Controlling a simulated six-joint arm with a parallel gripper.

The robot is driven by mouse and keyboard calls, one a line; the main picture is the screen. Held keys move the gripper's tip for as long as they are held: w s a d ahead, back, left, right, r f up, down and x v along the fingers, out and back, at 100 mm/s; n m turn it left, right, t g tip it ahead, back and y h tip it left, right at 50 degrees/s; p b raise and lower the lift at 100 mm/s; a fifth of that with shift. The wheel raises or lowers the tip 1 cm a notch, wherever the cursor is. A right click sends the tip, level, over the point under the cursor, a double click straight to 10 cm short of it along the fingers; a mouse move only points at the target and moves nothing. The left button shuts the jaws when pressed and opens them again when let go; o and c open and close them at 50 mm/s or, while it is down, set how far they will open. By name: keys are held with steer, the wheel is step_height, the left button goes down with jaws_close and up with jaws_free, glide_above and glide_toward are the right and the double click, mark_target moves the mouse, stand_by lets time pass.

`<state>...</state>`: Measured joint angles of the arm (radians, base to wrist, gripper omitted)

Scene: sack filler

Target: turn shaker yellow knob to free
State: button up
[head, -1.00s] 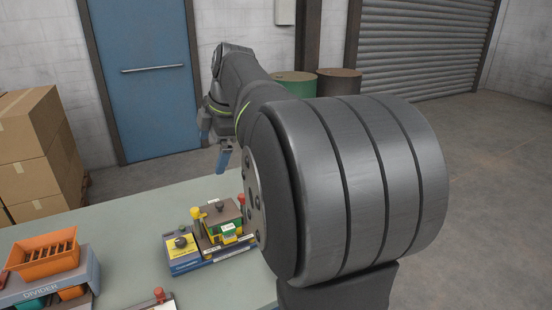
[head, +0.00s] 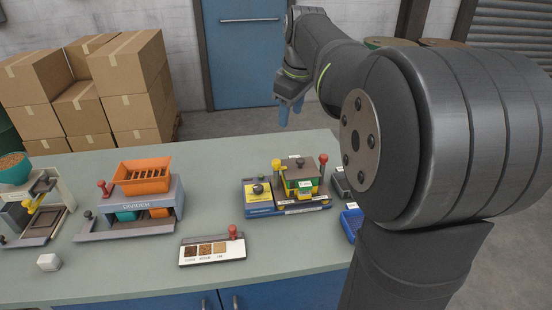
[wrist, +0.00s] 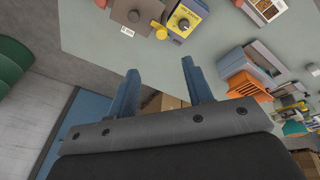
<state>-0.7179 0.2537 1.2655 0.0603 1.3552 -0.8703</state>
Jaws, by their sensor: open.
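In the wrist view the yellow knob (wrist: 161,33) and the yellow dial panel (wrist: 184,24) show near the top. My gripper (wrist: 161,85) is open and empty, apart from the shaker. In the head view my gripper (head: 285,112) hangs beyond the table's far edge. The knob's setting is too small to read.
The divider (head: 140,205) with an orange tray stands left of the shaker. A sample card (head: 212,249) with a red knob lies in front, and a blue tray (head: 351,222) is at the right. Cardboard boxes (head: 130,85) are stacked behind. Bare table lies between the divider and shaker.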

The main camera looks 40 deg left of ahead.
steer(key=s+a+f+m+h, duration=0.1)
steer(key=a+m, duration=0.1)
steer(key=m, duration=0.3)
steer(key=m+t+h, duration=0.2)
steer(key=m+t, duration=0.1)
steer(key=m, duration=1)
glide_toward(276, 161)
steer(key=x, duration=0.8)
steer(key=shift+w+f, duration=0.1)
steer(key=shift+f, duration=0.2)
steer(key=c, duration=1)
